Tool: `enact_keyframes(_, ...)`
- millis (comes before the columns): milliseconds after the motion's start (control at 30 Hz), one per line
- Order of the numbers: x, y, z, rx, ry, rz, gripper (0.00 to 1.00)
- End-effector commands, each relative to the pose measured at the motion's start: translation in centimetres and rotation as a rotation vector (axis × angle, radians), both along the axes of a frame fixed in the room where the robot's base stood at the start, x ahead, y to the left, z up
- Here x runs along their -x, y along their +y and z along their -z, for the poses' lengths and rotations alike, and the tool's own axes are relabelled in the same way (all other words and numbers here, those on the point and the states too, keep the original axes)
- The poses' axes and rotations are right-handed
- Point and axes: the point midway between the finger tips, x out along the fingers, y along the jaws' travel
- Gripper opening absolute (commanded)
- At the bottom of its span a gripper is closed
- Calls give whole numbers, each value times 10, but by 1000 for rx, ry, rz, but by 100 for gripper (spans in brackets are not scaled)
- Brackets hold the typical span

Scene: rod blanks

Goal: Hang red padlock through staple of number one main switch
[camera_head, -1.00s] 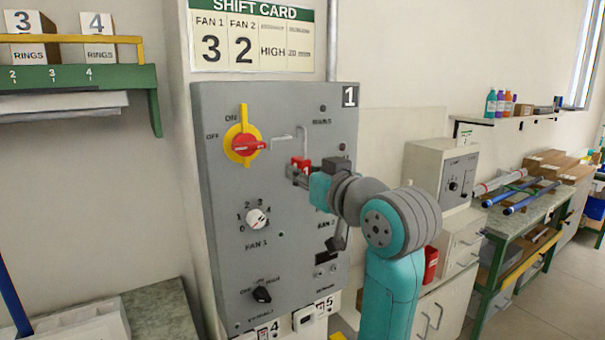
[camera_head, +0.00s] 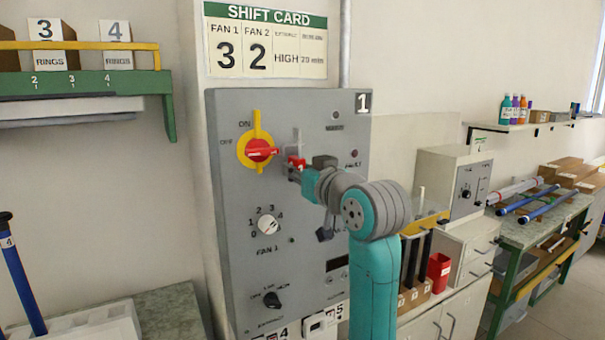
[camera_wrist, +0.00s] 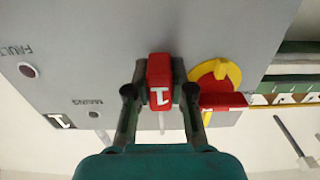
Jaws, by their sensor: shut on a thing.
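The red padlock (camera_head: 296,162) is held in my gripper (camera_head: 292,170), just right of the main switch in the head view. In the wrist view the padlock (camera_wrist: 160,82) sits between the two fingers of my gripper (camera_wrist: 160,90), with a white 1 on its face. The main switch (camera_head: 257,150) has a red knob on a yellow plate, its handle pointing right. The grey shackle shows above the padlock body, close to the knob's right end. Whether the shackle passes through a staple cannot be told; the staple is not clearly distinguishable.
The grey panel (camera_head: 225,215) marked 1 carries the switch, a white FAN 1 knob (camera_head: 267,225) and a black knob (camera_head: 272,299) below. A red cup (camera_head: 439,270) and a rack with dark rods stand right of my arm. A green shelf (camera_head: 90,82) hangs at left.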

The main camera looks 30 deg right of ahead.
Motion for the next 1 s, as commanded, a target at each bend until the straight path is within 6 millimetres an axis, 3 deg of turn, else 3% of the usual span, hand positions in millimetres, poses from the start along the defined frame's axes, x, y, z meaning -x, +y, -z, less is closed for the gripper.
enact_keyframes(167, -12, 1, 0, 0, 1, -1, 0)
enact_keyframes(500, -12, 0, 18, -1, 1, 0, 0)
enact_keyframes(900, -11, 0, 20, 0, 0, -1, 0)
enact_keyframes(933, -11, 0, 20, 0, 0, -1, 25)
enact_keyframes(1000, -11, 0, 20, 0, 0, -1, 42)
